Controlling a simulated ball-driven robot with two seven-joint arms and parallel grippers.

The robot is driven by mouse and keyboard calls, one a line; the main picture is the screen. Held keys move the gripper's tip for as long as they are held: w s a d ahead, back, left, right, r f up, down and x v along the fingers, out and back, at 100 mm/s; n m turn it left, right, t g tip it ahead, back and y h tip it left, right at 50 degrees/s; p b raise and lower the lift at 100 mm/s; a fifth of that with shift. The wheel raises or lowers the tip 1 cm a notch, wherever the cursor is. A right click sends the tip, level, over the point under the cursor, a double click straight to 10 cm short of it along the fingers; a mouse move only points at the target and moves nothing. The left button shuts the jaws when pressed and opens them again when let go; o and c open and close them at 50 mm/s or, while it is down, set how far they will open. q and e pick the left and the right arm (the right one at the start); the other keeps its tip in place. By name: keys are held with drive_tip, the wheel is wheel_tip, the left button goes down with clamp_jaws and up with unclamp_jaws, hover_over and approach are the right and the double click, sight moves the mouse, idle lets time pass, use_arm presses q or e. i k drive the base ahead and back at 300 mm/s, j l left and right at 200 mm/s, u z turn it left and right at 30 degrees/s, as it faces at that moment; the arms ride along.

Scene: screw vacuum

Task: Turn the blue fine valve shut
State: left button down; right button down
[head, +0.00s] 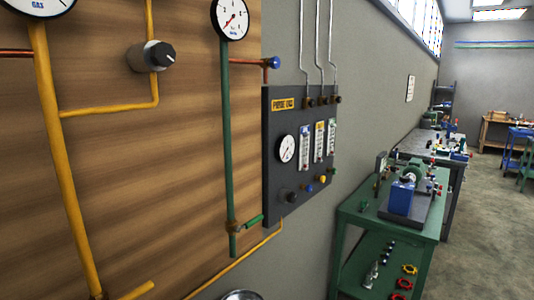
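A dark panel (271,150) with a yellow label (283,104) hangs on the wall right of the wooden board. A second blue valve knob (272,62) sits at the end of a copper pipe near the panel's top left corner. I cannot tell from the picture which blue one is the fine valve, or how far either is turned. Neither of my grippers is in view.
Yellow pipes (57,160) and a green pipe (227,140) with a green lever (250,221) run along the wooden board. A green bench (352,220) with a blue device (402,198) stands right of the panel.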

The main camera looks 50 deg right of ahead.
sight(308, 189)
drive_tip(key=z, duration=1.95)
drive_tip(key=i+l+u, duration=0.1)
drive_tip(key=i+l, duration=0.2)
drive_tip(key=i+l+u, duration=0.15)
drive_tip(key=l, duration=0.3)
drive_tip(key=i+l+u, duration=0.1)
drive_tip(key=i+l, duration=0.25)
drive_tip(key=i+l+u, duration=0.1)
drive_tip(key=i+l, duration=0.15)
drive_tip(key=l, duration=0.3)
